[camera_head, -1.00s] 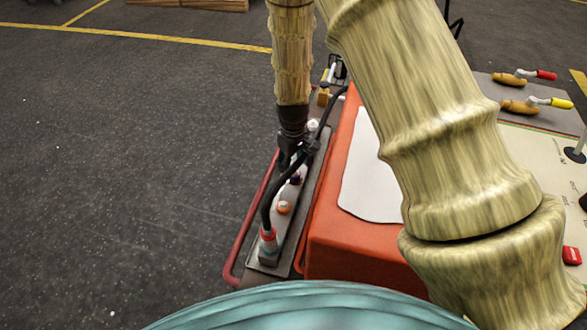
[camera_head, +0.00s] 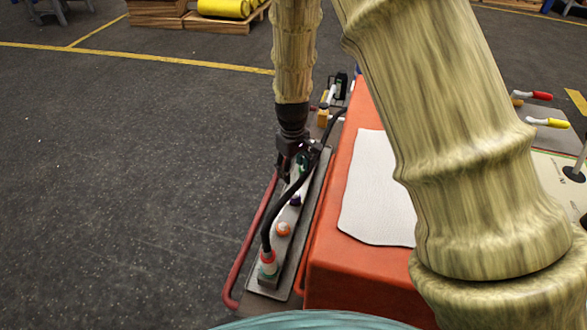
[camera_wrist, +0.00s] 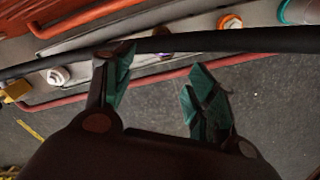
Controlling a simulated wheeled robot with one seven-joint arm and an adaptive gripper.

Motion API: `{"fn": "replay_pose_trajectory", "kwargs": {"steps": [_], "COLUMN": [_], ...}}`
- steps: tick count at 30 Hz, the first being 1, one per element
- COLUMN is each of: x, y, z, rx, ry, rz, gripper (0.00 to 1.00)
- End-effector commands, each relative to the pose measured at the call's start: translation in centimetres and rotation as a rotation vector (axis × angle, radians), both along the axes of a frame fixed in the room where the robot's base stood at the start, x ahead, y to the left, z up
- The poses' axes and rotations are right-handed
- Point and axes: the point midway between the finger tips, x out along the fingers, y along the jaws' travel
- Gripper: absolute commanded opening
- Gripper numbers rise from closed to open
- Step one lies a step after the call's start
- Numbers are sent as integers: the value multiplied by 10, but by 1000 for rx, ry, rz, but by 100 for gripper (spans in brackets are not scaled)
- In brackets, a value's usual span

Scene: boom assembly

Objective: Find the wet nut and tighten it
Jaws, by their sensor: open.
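Several capped fittings stand in a row on a narrow grey metal strip (camera_head: 289,250) beside an orange block. One fitting has an orange ring and white cap (camera_head: 282,229); it also shows in the wrist view (camera_wrist: 229,21). A purple nut (camera_head: 295,200) sits farther along and shows in the wrist view (camera_wrist: 163,45) behind a black hose. A further white fitting (camera_wrist: 57,76) shows left in the wrist view. I cannot tell which nut is wet. My gripper (camera_head: 286,172) is above the strip beyond the purple nut. Its green-padded fingers (camera_wrist: 160,88) are apart, with nothing between them.
A black hose (camera_head: 275,212) arches from a red-and-white fitting (camera_head: 267,262) at the near end past my gripper. A red rail (camera_head: 250,245) runs along the strip's left side. The orange block (camera_head: 335,245) is at right with a white sheet (camera_head: 375,195). Open floor lies left.

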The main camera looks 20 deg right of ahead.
Motion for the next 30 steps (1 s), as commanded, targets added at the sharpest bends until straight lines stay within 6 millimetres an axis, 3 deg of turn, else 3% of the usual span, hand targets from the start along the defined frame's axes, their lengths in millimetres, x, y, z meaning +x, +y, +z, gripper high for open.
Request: {"fn": "replay_pose_trajectory", "kwargs": {"steps": [14, 30], "x": [-3, -3], "y": [0, -1], "z": [-23, -102], "rx": [1, 1], "ry": [5, 5], "rz": [51, 51], "gripper": [56, 56]}}
